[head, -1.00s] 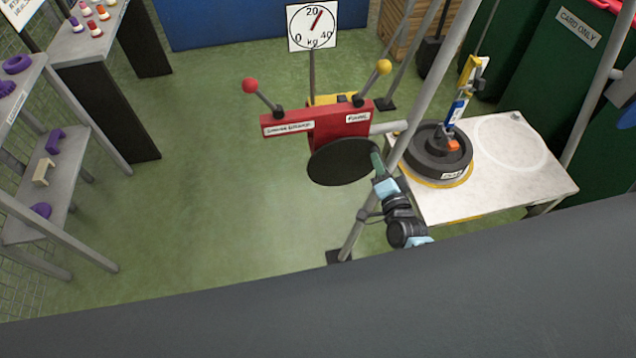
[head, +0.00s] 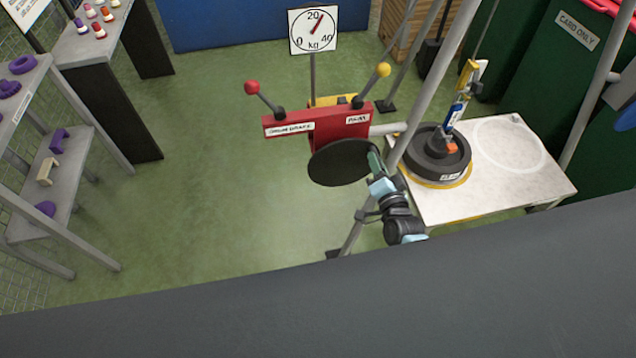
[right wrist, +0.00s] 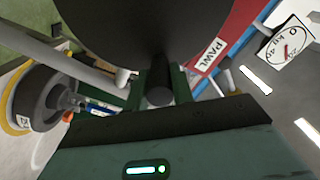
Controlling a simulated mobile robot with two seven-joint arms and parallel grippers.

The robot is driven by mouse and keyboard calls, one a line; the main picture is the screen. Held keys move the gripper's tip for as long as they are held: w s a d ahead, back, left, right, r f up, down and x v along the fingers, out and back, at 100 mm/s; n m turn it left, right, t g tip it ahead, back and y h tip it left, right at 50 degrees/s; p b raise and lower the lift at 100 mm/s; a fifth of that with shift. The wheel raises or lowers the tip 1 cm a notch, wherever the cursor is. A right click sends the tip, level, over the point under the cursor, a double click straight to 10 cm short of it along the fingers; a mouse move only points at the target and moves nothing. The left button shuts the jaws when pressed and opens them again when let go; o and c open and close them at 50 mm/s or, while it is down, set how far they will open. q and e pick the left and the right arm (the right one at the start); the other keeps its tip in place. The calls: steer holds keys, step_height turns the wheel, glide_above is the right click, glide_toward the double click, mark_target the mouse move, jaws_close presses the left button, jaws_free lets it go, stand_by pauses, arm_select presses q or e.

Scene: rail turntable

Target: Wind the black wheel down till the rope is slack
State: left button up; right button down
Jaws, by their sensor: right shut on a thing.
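The black wheel (head: 338,165) is a flat disc in front of a red winch housing (head: 345,125). My right gripper (head: 374,160) is at the wheel's right edge. In the right wrist view, its green fingers are shut around a dark round knob (right wrist: 160,94) beside the wheel's face (right wrist: 140,25). The rope (head: 489,28) runs up from a yellow and blue hook piece (head: 461,98). This piece stands upright, slightly tilted, over the black weight (head: 437,150). The weight rests on a yellow-ringed spot on the white table. My left gripper is out of view.
A kg dial (head: 314,31) has its red needle a little past 20. Red-knobbed (head: 251,88) and yellow-knobbed (head: 383,69) levers rise from the housing. A slanting grey pole (head: 430,85) stands close to my right gripper. The white table (head: 540,180) has free room at right.

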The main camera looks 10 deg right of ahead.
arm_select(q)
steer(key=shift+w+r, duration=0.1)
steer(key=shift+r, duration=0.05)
arm_select(e)
steer(key=shift+w+a+r, duration=0.1)
steer(key=shift+w+r, duration=0.05)
steer(key=shift+r, duration=0.25)
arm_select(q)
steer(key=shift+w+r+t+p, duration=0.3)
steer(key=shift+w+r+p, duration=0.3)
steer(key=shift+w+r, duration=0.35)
arm_select(e)
steer(key=shift+a+r+n, duration=0.55)
steer(key=shift+a+n, duration=0.05)
steer(key=shift+n, duration=0.6)
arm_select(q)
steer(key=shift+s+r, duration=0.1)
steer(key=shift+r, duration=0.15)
arm_select(e)
steer(key=shift+a, duration=0.1)
steer(key=shift+a+r, duration=0.1)
steer(key=shift+r, duration=0.05)
steer(key=c, duration=1.6)
jaws_free()
steer(key=shift+n, duration=0.3)
steer(key=shift+c, duration=0.2)
steer(key=o, duration=0.6)
steer(key=shift+o, duration=0.2)
steer(key=shift+f, duration=0.25)
